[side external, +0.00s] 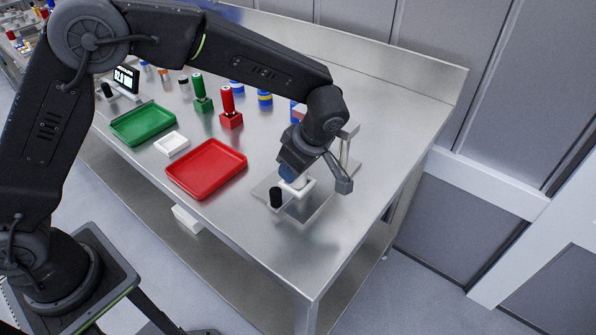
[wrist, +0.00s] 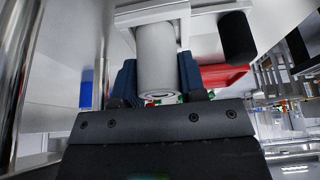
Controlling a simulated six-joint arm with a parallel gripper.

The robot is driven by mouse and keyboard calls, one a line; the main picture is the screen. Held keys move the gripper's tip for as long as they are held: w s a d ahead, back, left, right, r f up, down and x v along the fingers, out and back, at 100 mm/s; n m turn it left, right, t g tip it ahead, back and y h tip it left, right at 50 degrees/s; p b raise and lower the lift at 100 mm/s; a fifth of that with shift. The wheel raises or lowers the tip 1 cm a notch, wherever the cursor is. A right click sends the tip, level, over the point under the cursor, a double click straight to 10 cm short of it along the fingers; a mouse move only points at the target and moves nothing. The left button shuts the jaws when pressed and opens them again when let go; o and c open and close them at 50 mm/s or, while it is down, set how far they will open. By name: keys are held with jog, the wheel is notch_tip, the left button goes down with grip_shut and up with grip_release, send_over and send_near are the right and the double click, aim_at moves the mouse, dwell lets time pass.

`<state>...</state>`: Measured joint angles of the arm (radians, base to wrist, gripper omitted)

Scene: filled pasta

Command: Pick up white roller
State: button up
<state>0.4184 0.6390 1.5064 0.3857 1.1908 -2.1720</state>
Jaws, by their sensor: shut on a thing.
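The white roller (wrist: 156,60) shows in the wrist view as a pale cylinder with a round end face toward the camera. It sits between the two blue fingers of my gripper (wrist: 157,82), which is shut on it. Its far end meets a white bracket (wrist: 137,16); I cannot tell whether they touch. In the side external view my gripper (side external: 287,173) points down at a white part (side external: 299,187) above a flat plate; the roller itself is mostly hidden there by the gripper.
A black cylinder (side external: 276,197) stands close to the gripper, and a metal post (side external: 346,155) rises behind it from the plate (side external: 303,210). A red tray (side external: 207,169), white dish (side external: 171,144) and green tray (side external: 143,124) lie left. Red and green stamp-like objects stand behind. The table's front right is clear.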

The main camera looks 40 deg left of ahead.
jog(key=shift+r, duration=2.25)
jog(key=s+a+r, duration=0.2)
jog(key=a+r, duration=0.4)
jog(key=a, duration=0.5)
jog(key=s+a+n+g, duration=0.2)
jog(key=a+n, duration=0.2)
jog(key=a, duration=1.7)
jog(key=s+a+f+n+g+h, duration=0.1)
jog(key=s+a+n, duration=0.4)
jog(key=s+a, duration=1.2)
jog(key=w+f, duration=0.2)
jog(key=w, duration=0.2)
jog(key=w+f, duration=0.2)
jog(key=w, duration=0.2)
jog(key=w+d+f, duration=0.1)
jog(key=w+f, duration=0.1)
jog(key=w, duration=0.2)
jog(key=shift+w+d+f, duration=0.1)
jog(key=shift+w+f, duration=0.05)
jog(key=shift+f, duration=2.25)
